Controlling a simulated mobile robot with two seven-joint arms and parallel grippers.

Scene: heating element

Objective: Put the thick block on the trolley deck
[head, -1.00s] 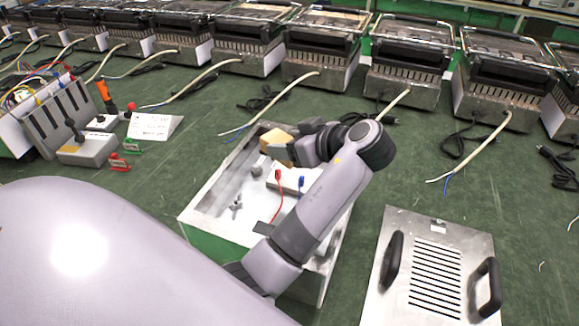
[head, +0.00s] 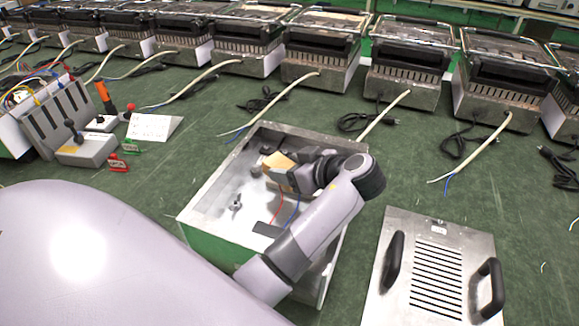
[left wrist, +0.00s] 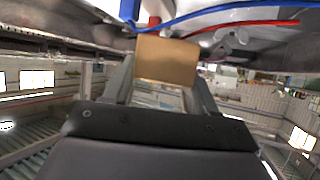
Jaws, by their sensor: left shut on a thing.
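A tan block (head: 279,161) is held by my left gripper (head: 281,172) over the open metal box (head: 213,190). In the left wrist view the block (left wrist: 167,60) sits between the two fingers of my left gripper (left wrist: 163,82), which are shut on it. I cannot tell from these views whether the block touches anything inside the box. My left arm hides the right part of the box's inside. My right gripper is not in view. I cannot make out a trolley deck in these frames.
A slotted metal panel with two black handles (head: 436,265) lies right of the box. Red and blue wires (head: 291,212) run inside the box. Several grill-like appliances (head: 410,55) with loose cables line the back. Bare green surface (head: 185,140) lies left of the box.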

